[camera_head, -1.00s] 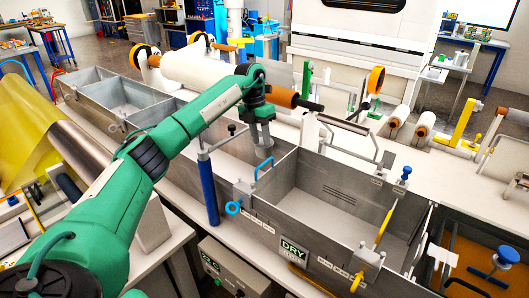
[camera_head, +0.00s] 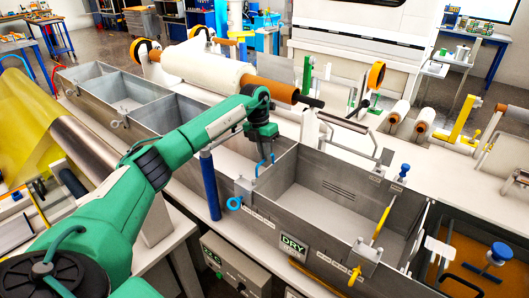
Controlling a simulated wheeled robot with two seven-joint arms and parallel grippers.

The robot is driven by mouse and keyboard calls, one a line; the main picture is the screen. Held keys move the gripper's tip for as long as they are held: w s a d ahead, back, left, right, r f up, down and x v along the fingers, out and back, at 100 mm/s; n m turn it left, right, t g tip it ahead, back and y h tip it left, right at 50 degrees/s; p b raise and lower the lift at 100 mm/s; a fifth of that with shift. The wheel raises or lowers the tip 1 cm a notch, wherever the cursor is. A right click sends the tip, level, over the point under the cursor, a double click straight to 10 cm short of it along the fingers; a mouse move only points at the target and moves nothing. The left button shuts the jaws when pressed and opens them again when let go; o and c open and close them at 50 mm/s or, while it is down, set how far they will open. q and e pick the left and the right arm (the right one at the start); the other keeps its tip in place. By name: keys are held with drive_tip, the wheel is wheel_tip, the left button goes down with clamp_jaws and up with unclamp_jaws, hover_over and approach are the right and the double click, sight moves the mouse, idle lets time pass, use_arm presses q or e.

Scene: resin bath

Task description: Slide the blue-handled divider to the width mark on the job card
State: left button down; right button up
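The divider is a grey metal plate across the long trough, with a blue handle (camera_head: 259,168) on its top edge and a clamp with a blue ring (camera_head: 235,203) at the trough's near rim. My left gripper (camera_head: 264,146) points down at the blue handle and covers part of it. Its fingertips are too small and hidden to show whether they are open, shut or touching the handle. My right gripper is out of view. Small white labels (camera_head: 258,214) run along the near rim. I cannot make out a job card or its width mark.
A yellow-handled divider (camera_head: 381,224) stands farther right in the trough. A dark blue upright cylinder (camera_head: 209,186) stands near my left forearm. A white roll (camera_head: 205,66) lies behind my wrist. A DRY sign (camera_head: 293,247) hangs on the trough front. The bay between the dividers is empty.

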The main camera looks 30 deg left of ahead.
use_arm(q)
drive_tip(key=d, duration=1)
drive_tip(key=shift+s+d+b, duration=0.15)
drive_tip(key=shift+s+b, duration=0.15)
drive_tip(key=shift+s, duration=0.1)
drive_tip(key=c, duration=1.5)
unclamp_jaws()
drive_tip(key=shift+d, duration=0.25)
drive_tip(key=shift+a, duration=0.1)
